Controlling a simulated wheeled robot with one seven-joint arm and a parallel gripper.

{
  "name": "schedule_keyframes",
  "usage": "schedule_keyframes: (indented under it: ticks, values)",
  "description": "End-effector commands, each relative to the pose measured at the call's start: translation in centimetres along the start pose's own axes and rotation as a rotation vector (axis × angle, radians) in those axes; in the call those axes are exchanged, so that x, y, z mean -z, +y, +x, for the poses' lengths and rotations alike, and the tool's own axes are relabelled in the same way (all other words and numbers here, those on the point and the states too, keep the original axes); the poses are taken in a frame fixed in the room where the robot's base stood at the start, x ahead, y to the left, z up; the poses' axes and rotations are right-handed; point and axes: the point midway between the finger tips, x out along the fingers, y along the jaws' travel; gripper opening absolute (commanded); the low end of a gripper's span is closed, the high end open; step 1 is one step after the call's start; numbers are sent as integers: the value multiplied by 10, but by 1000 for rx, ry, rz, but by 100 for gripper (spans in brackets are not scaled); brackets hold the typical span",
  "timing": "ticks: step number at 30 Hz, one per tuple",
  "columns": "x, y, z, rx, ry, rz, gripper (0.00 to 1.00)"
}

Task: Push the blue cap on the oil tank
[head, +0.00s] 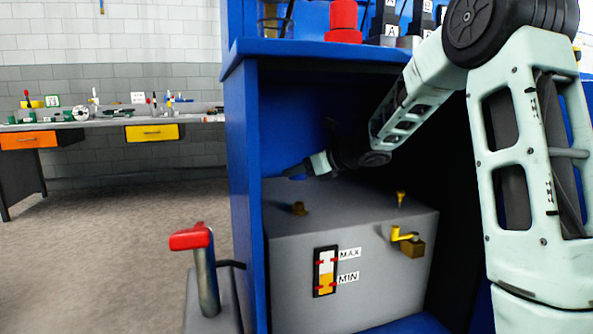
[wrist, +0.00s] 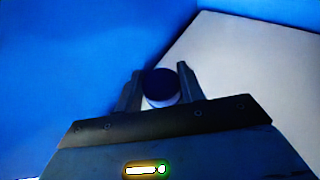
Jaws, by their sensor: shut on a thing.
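The oil tank (head: 290,265) is a grey box inside a blue cabinet, with a MAX/MIN level gauge (head: 326,271) on its front. A brass-coloured round fitting (head: 299,208) stands on its top, with nothing seen on it. My gripper (head: 296,170) is above the tank's top at the left, by the cabinet's inner wall. In the wrist view, a dark blue cap (wrist: 160,83) with a paler lower side sits between my two fingers (wrist: 159,80), which are shut on it. The cap cannot be made out in the head view.
The blue cabinet (head: 248,190) encloses the tank, with its top shelf above my arm. A brass valve with a yellow handle (head: 407,242) sticks out at the tank's front right. A red-handled lever (head: 205,265) stands at left. A workbench (head: 100,122) is far left.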

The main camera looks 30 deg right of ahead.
Motion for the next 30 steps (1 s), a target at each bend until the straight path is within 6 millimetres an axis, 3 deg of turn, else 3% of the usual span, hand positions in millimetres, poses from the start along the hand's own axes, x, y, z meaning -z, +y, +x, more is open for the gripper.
schedule_keyframes:
  ticks: [10, 30]
  values:
    - [0, 0, -2, -1, -2, -11, 18]
    - [51, 0, 19, -1, -2, -8, 18]
